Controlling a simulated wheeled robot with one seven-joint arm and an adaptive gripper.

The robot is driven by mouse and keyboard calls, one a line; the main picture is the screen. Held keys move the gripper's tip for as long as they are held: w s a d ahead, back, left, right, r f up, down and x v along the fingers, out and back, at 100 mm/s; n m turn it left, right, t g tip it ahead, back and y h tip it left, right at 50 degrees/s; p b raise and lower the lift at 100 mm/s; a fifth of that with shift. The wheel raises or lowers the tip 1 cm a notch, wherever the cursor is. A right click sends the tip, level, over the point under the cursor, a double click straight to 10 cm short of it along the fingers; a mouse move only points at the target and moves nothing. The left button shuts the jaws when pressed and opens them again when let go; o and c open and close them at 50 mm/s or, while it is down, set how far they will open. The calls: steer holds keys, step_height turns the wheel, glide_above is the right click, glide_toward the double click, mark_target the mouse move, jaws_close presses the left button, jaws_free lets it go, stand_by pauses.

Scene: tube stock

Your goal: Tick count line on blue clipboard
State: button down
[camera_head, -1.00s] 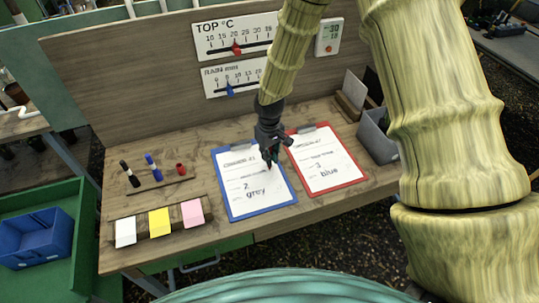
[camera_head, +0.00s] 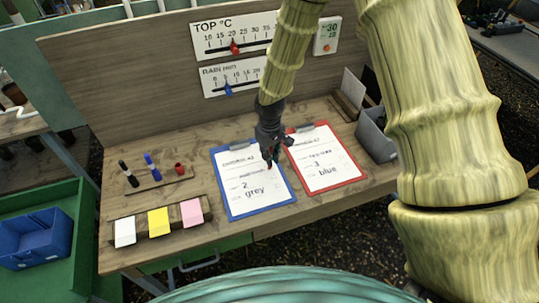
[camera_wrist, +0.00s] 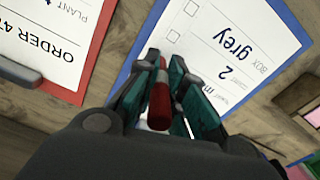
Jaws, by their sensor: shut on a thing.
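The blue clipboard (camera_head: 263,211) lies on the bench with a white sheet showing "2" and "grey". In the wrist view its blue edge (camera_wrist: 146,40) runs beside two empty tick boxes (camera_wrist: 174,36). My gripper (camera_head: 270,158) is over the clipboard's upper right part. It is shut on a red marker (camera_wrist: 160,100), held between its teal fingers. The marker points down at the sheet. Whether its tip touches the paper cannot be told. The gripper hides part of the sheet, including some of its lines.
A red clipboard (camera_head: 362,180) marked "blue" lies close to the right. A rack (camera_head: 155,185) at left holds a black marker, a blue marker and a small red piece. Sticky notes (camera_head: 159,222) lie in front. A grey bin (camera_head: 374,140) stands at right; the gauge backboard rises behind.

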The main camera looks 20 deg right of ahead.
steer(key=shift+w+d, duration=0.3)
steer(key=shift+w, duration=0.3)
stand_by(0.9)
steer(key=shift+r+p, duration=0.2)
steer(key=shift+p, duration=0.25)
stand_by(0.3)
steer(key=shift+r+p, duration=0.9)
steer(key=shift+r, duration=0.4)
